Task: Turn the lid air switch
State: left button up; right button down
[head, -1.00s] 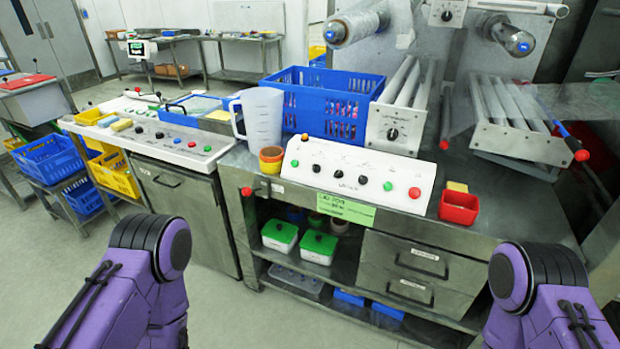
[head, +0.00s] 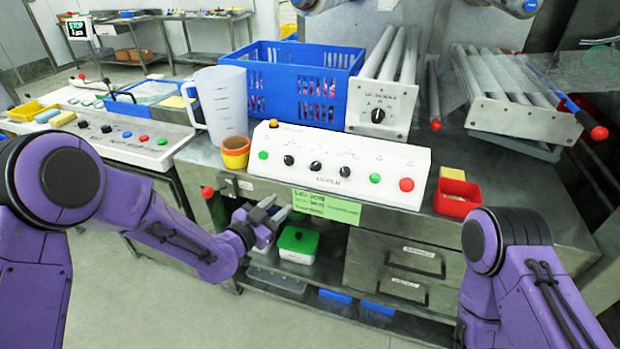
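A white control box (head: 340,165) stands on the steel bench. Its sloped face carries several black rotary switches, one of them in the middle (head: 316,166), plus green and red buttons. The small labels are too blurred to tell which switch is the lid air one. My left gripper (head: 282,206) is low in front of the bench edge, below and left of the box, apart from it. Its grey fingers look spread with nothing between them. My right arm shows at the lower right, but its gripper is out of view.
A measuring jug (head: 221,103), stacked orange cups (head: 236,152) and a blue crate (head: 300,85) stand left of and behind the box. A red bin (head: 456,198) is to its right. A green-lidded container (head: 298,241) sits on the shelf below.

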aim_at(313, 167)
pick_arm(q)
jog(key=w+d+r+m, duration=0.1)
jog(key=w+d, duration=0.1)
jog(key=w, duration=0.1)
jog(key=w+d+r+h+p, duration=0.1)
jog(key=w+d, duration=0.2)
jog(key=w+d+r+m+p, duration=0.1)
jog(key=w+d+r, duration=0.1)
jog(key=w+d, duration=0.1)
jog(key=shift+w+m+h, duration=0.3)
jog(key=shift+w, duration=0.25)
grip_shut()
